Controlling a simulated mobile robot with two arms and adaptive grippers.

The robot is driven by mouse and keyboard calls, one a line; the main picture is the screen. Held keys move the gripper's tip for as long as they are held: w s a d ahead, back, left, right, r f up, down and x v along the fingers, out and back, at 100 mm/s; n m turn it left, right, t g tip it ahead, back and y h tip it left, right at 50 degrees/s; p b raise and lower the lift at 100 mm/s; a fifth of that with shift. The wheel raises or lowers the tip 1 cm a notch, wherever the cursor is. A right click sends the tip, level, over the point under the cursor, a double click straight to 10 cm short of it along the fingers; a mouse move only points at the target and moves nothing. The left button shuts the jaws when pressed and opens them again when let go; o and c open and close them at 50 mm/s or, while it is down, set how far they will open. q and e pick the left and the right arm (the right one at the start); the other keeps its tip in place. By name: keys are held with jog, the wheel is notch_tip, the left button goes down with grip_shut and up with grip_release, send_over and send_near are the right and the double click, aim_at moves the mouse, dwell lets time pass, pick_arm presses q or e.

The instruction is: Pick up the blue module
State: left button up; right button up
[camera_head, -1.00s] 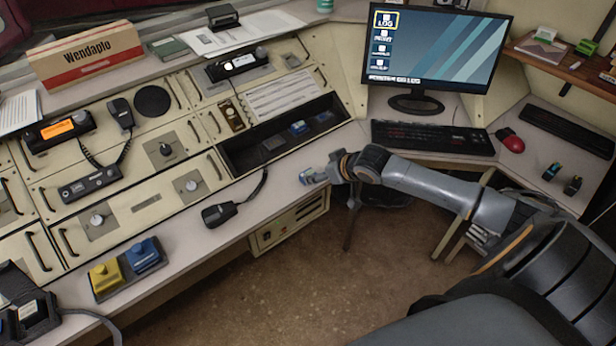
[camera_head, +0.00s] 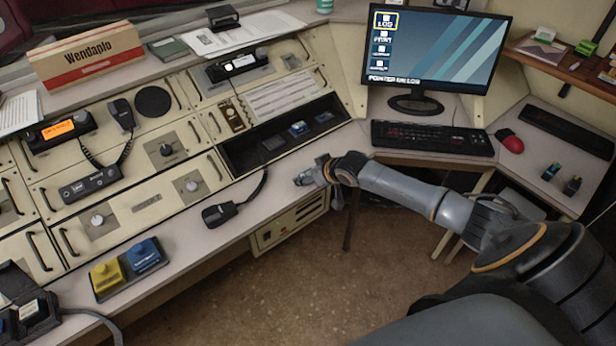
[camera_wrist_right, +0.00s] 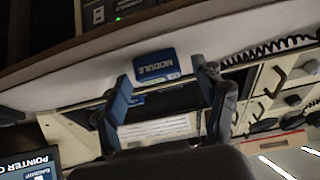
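The blue module (camera_wrist_right: 155,64), a small block with a white label reading MODULE, lies on the pale desktop in the right wrist view. My right gripper (camera_wrist_right: 161,76) is open there, with one finger on each side and the module just beyond and between the fingertips; I see no contact. In the head view my right gripper (camera_head: 305,178) is low over the desk's front strip, in front of the open bay (camera_head: 240,160), and largely hides the module. Another blue piece (camera_head: 299,129) sits inside that bay. My left gripper is not in view.
A hand microphone (camera_head: 220,214) with a coiled cord lies left of the gripper. A blue button box (camera_head: 143,255) and a yellow one (camera_head: 105,275) are farther left. The keyboard (camera_head: 432,138) and monitor (camera_head: 437,50) stand to the right. The desk edge is close.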

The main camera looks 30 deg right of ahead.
jog(key=c, duration=1.3)
jog(key=shift+o, duration=0.2)
jog(key=shift+r, duration=0.4)
notch_tip(320, 180, up, 3)
jog(key=shift+f+b, duration=0.15)
jog(key=shift+b, duration=0.15)
jog(key=s+a+r, duration=0.6)
jog(key=a+r, duration=0.3)
jog(key=a, duration=0.3)
jog(key=shift+s+a+r+b, duration=0.15)
jog(key=shift+a+r+b, duration=0.05)
jog(key=shift+r+b, duration=0.1)
